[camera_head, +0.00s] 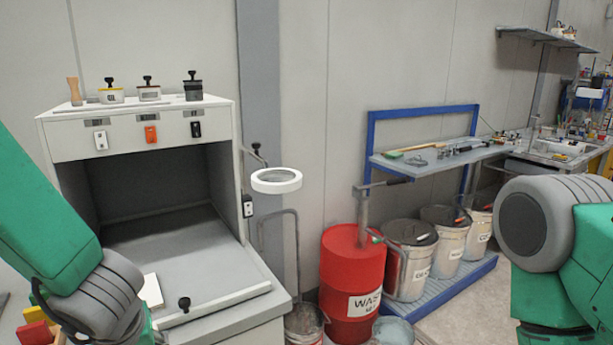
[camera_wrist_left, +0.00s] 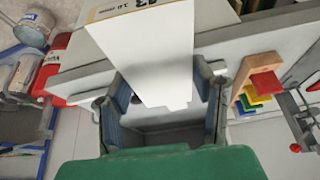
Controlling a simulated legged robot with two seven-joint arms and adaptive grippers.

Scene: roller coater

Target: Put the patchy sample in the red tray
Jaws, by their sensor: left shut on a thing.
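A white flat sample panel (camera_wrist_left: 150,55) with a printed label at its far end is in my left gripper (camera_wrist_left: 160,80), between the two fingers in the left wrist view. A corner of a white panel (camera_head: 151,291) also shows beside my left wrist in the head view. I cannot see whether its face is patchy. A red tray-like piece (camera_wrist_left: 265,84) sits at the top of a wooden holder, right of the gripper. It also shows at the lower left in the head view (camera_head: 38,334). My right gripper is out of view; only the right arm shows.
The open white booth (camera_head: 215,290) stands in front, with a black knob (camera_head: 184,303) on its front ledge. Yellow, blue and green pieces line the wooden holder (camera_wrist_left: 238,85). A red waste drum (camera_head: 350,270) and several buckets stand to the right.

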